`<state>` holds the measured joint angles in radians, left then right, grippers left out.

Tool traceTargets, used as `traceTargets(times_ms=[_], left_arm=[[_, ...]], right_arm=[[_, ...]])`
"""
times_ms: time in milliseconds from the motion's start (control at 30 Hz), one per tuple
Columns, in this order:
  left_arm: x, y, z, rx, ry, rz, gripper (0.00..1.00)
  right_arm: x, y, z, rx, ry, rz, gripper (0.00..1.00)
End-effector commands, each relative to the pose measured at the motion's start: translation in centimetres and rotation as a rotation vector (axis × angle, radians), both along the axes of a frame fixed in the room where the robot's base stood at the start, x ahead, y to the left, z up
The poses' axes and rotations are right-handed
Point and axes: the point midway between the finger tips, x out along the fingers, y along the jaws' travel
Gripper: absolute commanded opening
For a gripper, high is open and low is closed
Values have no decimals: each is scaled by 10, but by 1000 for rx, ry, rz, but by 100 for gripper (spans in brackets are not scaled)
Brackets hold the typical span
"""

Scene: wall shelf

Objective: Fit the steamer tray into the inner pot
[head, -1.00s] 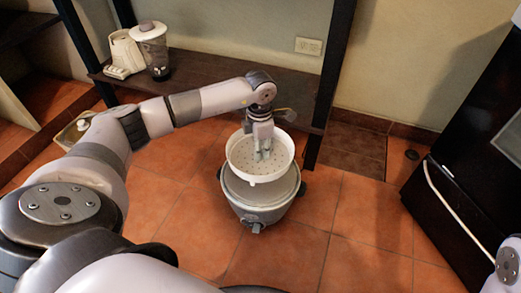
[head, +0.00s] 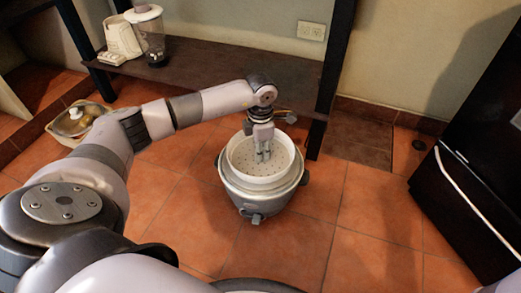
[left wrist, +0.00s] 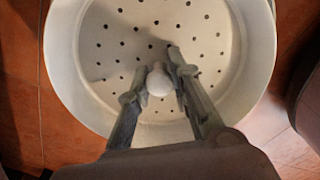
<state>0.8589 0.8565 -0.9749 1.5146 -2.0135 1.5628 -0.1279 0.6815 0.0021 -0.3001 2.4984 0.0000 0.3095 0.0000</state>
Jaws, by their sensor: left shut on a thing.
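The white round steamer tray (head: 243,162), with small holes in its floor, sits level at the mouth of the grey cooker (head: 256,206) on the floor. Its white wall shows above the cooker's rim. The inner pot is hidden under the tray, so I cannot tell how deep the tray sits. My left gripper (head: 263,157) points down into the tray. In the left wrist view its fingers (left wrist: 157,84) are shut on the white knob (left wrist: 159,80) in the middle of the tray (left wrist: 112,58). My right gripper is out of view.
A low dark shelf (head: 215,68) stands behind the cooker, with a blender (head: 151,38) and a white appliance (head: 122,37) on it. A lidded pot (head: 74,121) is at the left. A black cabinet (head: 465,150) stands at the right. Tiled floor around the cooker is clear.

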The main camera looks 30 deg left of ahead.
Motion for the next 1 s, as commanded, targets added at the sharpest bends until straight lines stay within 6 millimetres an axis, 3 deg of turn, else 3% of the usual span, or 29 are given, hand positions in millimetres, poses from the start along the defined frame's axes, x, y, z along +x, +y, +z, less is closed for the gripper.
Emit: traceTargets(times_ms=[600,1000], left_arm=[[0,0,-51,0,2,0,0],[0,0,-61,-1,-1,0,0]], right_arm=[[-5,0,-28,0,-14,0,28],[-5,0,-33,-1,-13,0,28]])
